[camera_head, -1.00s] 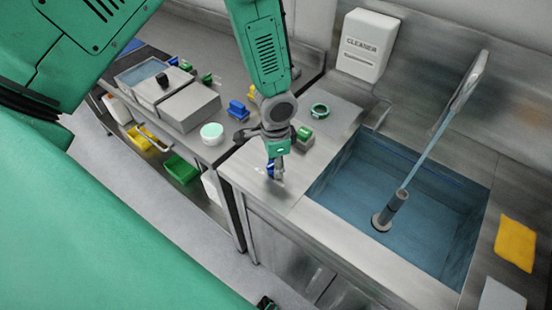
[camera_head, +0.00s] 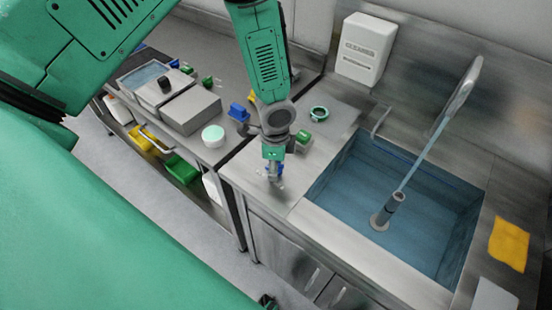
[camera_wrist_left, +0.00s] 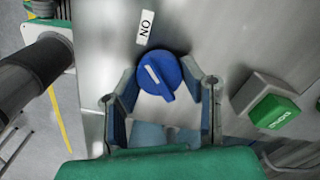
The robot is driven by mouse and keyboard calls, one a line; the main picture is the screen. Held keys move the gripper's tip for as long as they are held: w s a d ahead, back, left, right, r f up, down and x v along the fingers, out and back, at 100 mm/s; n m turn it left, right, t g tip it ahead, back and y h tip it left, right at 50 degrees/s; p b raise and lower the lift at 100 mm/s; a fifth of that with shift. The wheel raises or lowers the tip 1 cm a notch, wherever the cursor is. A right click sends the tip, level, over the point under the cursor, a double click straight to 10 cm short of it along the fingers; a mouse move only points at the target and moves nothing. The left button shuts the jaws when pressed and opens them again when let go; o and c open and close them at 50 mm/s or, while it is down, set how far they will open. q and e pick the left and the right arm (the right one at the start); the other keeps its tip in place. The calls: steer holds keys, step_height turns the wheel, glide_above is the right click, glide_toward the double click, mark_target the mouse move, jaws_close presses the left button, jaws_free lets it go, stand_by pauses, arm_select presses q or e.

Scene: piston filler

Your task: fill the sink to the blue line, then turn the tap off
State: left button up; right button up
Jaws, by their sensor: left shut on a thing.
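The steel sink (camera_head: 318,205) has blue-tinted water in it, and a grey standpipe (camera_head: 388,211) stands up from the water. A pale stream runs from the tap spout (camera_head: 466,83) to beside the standpipe. A dark blue line (camera_head: 395,152) seems to run along the upper back wall; its exact gap to the water is hard to judge. My left gripper (camera_head: 273,174) is at the counter left of the sink. In the left wrist view its fingers (camera_wrist_left: 162,98) are shut around a round blue knob (camera_wrist_left: 158,72) with a white mark, beside an "ON" label (camera_wrist_left: 145,27). My right gripper does not show.
A green button on a grey box (camera_wrist_left: 272,112) is close right of the knob. A white dispenser (camera_head: 366,48) hangs on the wall. A yellow cloth (camera_head: 509,244) lies right of the sink.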

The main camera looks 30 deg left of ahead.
arm_select(q)
steer(key=shift+w+r, duration=0.1)
steer(key=shift+w, duration=0.1)
steer(key=o, duration=1.1)
steer(key=shift+o, duration=0.2)
step_height(320, 180, up, 12)
